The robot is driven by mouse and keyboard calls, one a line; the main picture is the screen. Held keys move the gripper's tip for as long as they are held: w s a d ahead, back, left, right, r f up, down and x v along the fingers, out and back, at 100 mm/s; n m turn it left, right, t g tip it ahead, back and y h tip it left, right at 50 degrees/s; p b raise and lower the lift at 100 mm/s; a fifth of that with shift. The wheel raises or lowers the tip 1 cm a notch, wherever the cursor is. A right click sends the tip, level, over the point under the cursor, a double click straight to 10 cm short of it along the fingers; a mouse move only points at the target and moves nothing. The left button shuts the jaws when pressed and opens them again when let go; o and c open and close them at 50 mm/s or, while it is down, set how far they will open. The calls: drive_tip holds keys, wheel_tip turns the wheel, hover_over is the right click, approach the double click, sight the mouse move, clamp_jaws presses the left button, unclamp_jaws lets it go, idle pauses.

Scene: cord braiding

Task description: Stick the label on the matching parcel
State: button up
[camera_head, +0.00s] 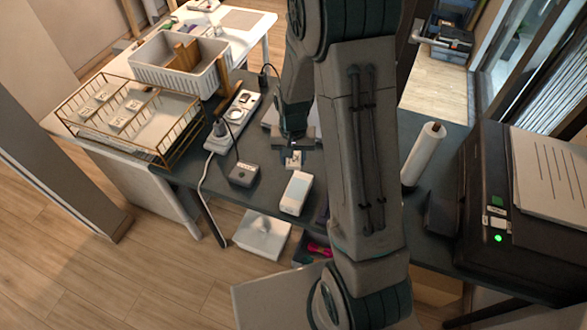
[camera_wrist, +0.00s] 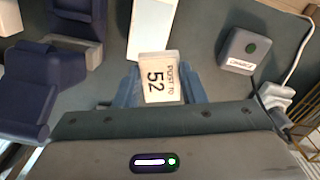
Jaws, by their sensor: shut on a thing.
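I cannot tell which thing is the matching parcel.
A white slab-like device (camera_head: 295,193) and a dark button box (camera_head: 243,174) lie near my gripper. A power strip (camera_head: 232,122) with cables is left of it. A white roll (camera_head: 423,154) and a black printer (camera_head: 520,215) stand right. A white crate (camera_head: 180,78) is behind.

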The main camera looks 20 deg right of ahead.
sight(296, 191)
drive_tip(key=s+m, duration=0.1)
drive_tip(key=s+f+m+b, duration=0.2)
drive_tip(key=shift+s+m, duration=0.4)
drive_tip(key=shift+f+b, duration=2.65)
drive_tip(key=shift+f, duration=0.4)
drive_tip(key=shift+a+f+b, duration=0.1)
drive_tip(key=shift+f+b, duration=0.2)
drive_tip(key=shift+b, duration=0.05)
drive_tip(key=o, duration=1.3)
drive_tip(key=shift+o, duration=0.2)
drive_tip(key=shift+r, duration=0.1)
drive_tip(key=shift+r+p, duration=2.35)
drive_tip(key=shift+r, duration=0.6)
